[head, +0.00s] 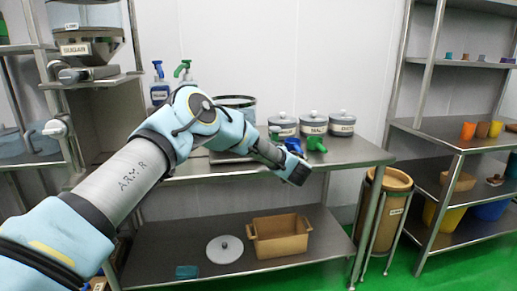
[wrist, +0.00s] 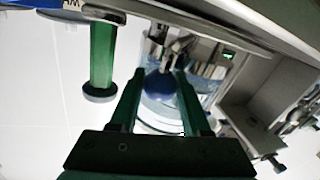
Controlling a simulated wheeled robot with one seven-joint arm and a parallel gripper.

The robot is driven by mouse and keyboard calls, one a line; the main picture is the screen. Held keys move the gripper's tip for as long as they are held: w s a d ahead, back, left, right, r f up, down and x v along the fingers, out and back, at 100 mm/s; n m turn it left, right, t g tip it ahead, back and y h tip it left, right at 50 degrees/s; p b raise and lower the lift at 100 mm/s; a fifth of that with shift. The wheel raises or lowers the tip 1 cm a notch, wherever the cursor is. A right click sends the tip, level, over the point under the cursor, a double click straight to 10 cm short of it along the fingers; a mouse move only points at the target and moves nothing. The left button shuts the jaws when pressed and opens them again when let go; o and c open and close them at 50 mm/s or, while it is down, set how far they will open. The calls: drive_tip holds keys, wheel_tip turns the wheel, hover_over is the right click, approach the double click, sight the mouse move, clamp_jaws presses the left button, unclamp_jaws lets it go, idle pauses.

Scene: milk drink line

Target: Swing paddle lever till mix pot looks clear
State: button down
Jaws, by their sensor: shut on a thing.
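My gripper (wrist: 160,80) shows in the wrist view with its two green fingers on either side of a round blue knob (wrist: 160,87), which I take to be the paddle lever's knob. The fingers are shut on it. Behind the knob are metal fittings and a clear, glassy vessel; I cannot tell what is in it. In the head view my gripper (head: 298,172) is at the front edge of the counter, and its fingers are hidden. A pot with a dark rim (head: 236,101), probably the mix pot, stands behind my arm. Its contents are hidden.
Several grey lidded jars (head: 313,122) stand along the wall on the counter (head: 350,152). Spray bottles (head: 160,88) stand left of the pot. A tan bin (head: 280,235) and round lid (head: 225,249) lie on the lower shelf. A brown barrel (head: 384,210) stands right.

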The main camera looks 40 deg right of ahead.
idle(0.3)
drive_tip(key=shift+c, duration=1.9)
unclamp_jaws()
drive_tip(key=b+v, duration=0.2)
drive_tip(key=v, duration=0.8)
drive_tip(key=shift+s, duration=0.4)
drive_tip(key=shift+c, duration=0.2)
